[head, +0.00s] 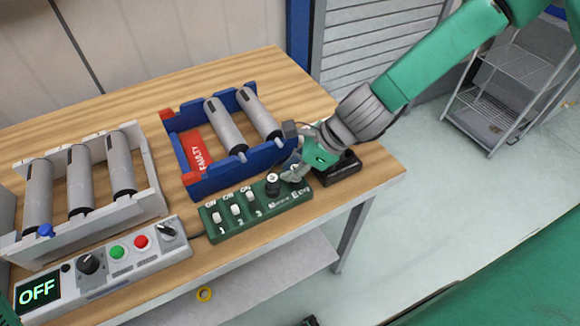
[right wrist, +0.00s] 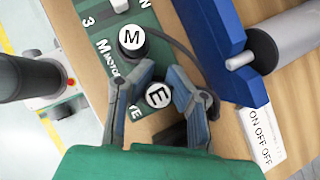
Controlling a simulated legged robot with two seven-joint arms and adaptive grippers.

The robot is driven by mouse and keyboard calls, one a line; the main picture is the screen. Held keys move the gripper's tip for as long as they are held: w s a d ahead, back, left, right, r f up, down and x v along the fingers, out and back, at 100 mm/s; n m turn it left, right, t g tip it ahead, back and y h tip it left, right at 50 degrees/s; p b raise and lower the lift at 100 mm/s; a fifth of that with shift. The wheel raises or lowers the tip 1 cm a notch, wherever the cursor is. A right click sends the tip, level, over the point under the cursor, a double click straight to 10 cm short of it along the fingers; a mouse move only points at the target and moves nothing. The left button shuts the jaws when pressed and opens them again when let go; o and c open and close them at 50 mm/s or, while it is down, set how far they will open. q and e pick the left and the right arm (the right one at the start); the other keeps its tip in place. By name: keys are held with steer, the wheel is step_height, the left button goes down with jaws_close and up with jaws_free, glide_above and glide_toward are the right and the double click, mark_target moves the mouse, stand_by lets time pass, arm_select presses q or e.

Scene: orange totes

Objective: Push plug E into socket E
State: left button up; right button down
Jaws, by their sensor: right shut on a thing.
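Plug E (right wrist: 158,95), a dark plug with a white cap lettered E, sits between the fingers of my right gripper (right wrist: 159,75), which is shut on it. In the head view my right gripper (head: 290,174) is at the right end of the green switch panel (head: 238,221), and its fingers hide plug E. In the right wrist view plug E is over the panel's edge beside the lettering. Socket E is hidden under the plug and fingers; I cannot tell if the plug touches it. Plug M (head: 272,180) stands upright on the panel, also in the right wrist view (right wrist: 131,38). My left gripper is out of view.
A blue crate (head: 222,177) with grey rollers and a red FAULTY label stands behind the panel. A white crate (head: 150,198) with rollers is left. A control box (head: 112,268) reading OFF is in front. A black holder (head: 345,167) lies right of my gripper.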

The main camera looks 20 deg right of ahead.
steer(key=c, duration=1.5)
jaws_free()
steer(key=shift+o, duration=0.2)
steer(key=shift+d+r, duration=0.1)
steer(key=shift+r, duration=0.05)
steer(key=v, duration=1.1)
steer(key=shift+d+r, duration=0.15)
steer(key=shift+r, duration=0.05)
steer(key=shift+s, duration=0.15)
